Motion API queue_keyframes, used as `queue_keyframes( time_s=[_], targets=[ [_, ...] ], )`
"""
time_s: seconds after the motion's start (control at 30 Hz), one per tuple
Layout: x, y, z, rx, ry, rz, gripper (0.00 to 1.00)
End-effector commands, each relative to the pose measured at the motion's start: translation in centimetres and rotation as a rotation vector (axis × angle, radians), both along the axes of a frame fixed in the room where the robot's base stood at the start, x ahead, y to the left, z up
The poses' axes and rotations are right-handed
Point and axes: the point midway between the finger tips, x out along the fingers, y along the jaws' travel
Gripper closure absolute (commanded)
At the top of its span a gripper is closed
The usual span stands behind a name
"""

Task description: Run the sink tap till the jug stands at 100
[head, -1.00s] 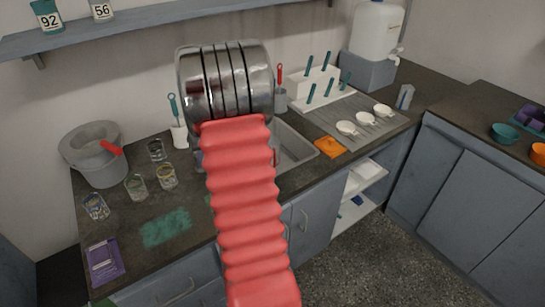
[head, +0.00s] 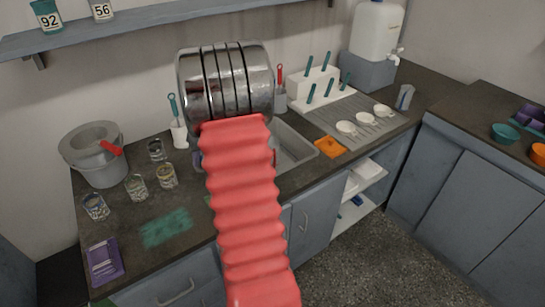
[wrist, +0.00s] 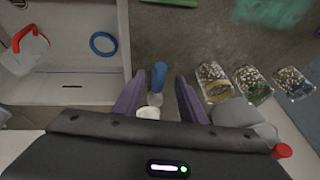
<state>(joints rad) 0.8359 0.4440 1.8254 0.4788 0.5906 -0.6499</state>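In the wrist view my gripper (wrist: 158,95) has two purple fingers spread apart, with nothing clamped between them. In the head view my red arm sleeve and metal wrist hide most of it. A blue-handled tool (wrist: 158,77) shows in the gap between the fingers, near a white cup (wrist: 148,113); whether a finger touches it I cannot tell. The sink (wrist: 75,80) lies left in the wrist view and partly behind my arm in the head view (head: 296,150). A clear vessel with a red handle (wrist: 30,50), perhaps the jug, is in it. Its level is unreadable. I cannot make out the tap.
Several glasses (head: 136,187) and a grey bucket (head: 98,165) stand on the counter left of my arm. A teal brush (head: 173,108) stands in a white holder (head: 180,134).

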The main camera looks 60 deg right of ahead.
Motion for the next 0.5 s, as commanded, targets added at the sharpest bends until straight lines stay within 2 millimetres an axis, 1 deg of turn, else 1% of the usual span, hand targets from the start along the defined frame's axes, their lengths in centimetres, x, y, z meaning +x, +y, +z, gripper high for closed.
queue_keyframes(
  time_s=[0.13,0.27,0.5],
  targets=[
    [-0.3,0.0,0.8,-0.002,0.000,0.000,0.62],
    [-0.9,0.1,2.1,-0.002,-0.002,-0.001,0.62],
    [-2.4,0.3,5.7,-0.002,-0.002,-0.001,0.62]
  ],
)
